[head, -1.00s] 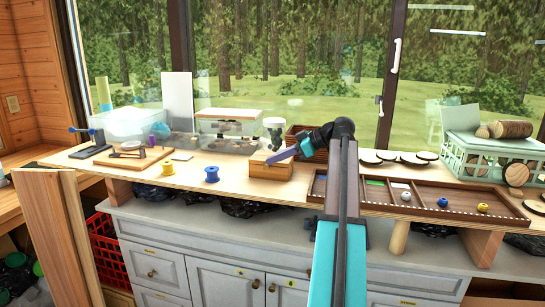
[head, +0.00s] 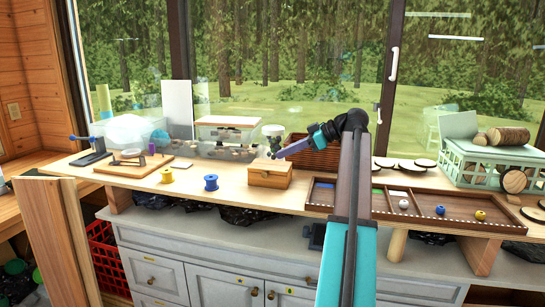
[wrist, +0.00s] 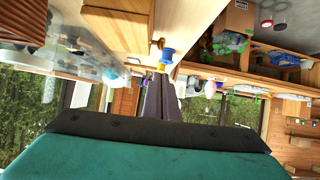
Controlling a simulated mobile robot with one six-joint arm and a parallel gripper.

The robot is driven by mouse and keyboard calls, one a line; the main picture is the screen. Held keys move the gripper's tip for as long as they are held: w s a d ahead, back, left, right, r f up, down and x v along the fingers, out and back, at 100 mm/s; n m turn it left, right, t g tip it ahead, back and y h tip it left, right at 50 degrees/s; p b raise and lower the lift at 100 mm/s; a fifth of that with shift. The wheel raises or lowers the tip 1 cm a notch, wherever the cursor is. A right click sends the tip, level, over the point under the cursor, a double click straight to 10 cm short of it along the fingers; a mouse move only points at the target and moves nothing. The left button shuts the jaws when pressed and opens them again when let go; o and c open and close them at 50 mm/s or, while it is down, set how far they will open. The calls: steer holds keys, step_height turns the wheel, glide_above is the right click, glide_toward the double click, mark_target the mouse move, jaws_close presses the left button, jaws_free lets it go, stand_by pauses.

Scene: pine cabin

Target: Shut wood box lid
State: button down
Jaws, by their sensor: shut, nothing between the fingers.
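The light wood box (head: 268,180) stands on the workbench near its front edge, left of the dark sorting tray. Its lid (head: 270,167) lies flat on top and looks shut, with a small dark clasp or knob on the front. In the wrist view, the box (wrist: 112,22) fills the upper left, tilted and partly cut off. My gripper (head: 279,154) is shut and empty, just above and behind the lid, with a visible gap in the head view. The shut fingers also show in the wrist view (wrist: 155,100).
A yellow spool (head: 167,175) and a blue spool (head: 211,183) stand left of the box. The dark compartment tray (head: 420,205) lies to the right with small balls in it.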

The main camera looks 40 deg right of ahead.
steer(key=v, duration=0.6)
steer(key=shift+s+d+r+b, duration=0.2)
steer(key=shift+b, duration=0.1)
